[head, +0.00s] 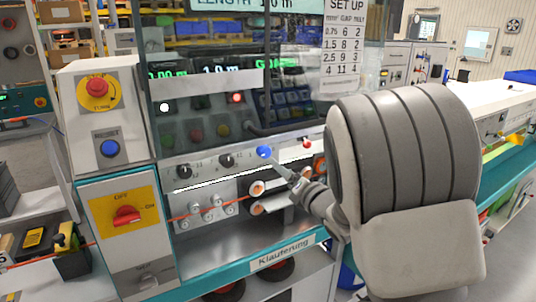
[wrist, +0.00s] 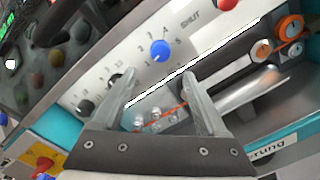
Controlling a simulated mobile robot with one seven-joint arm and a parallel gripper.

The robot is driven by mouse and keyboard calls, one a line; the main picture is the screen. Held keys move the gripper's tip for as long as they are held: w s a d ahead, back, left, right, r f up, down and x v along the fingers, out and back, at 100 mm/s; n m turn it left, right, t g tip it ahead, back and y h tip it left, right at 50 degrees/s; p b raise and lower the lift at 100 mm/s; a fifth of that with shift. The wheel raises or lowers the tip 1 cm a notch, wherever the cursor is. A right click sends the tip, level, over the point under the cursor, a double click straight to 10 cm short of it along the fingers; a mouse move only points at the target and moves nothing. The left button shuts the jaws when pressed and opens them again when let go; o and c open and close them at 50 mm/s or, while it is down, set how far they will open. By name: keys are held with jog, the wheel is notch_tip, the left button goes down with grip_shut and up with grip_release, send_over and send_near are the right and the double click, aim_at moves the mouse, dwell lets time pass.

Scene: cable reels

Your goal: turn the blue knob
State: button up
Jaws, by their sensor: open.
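The blue knob (head: 264,152) sits on the grey control panel, at the right end of a row with two black knobs. In the wrist view the blue knob (wrist: 159,49) shows beyond my fingertips, near the middle top, with a printed number scale around it. My gripper (head: 281,169) is just below and right of the knob in the head view. In the wrist view my gripper (wrist: 158,85) has its two fingers spread apart with nothing between them. The fingers appear apart from the knob.
Black knobs (head: 227,160) stand left of the blue one. A small red button (head: 306,143) is to its right. Orange-centred rollers (head: 257,188) and a red cable lie below. A clear cover (head: 230,75) hangs above. A red rotary switch (head: 127,215) is at the left.

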aim_at(266, 154)
jog(key=p+x, duration=0.1)
jog(key=x, duration=0.8)
jog(key=shift+w+a, duration=0.15)
jog(key=shift+w, duration=0.05)
grip_shut()
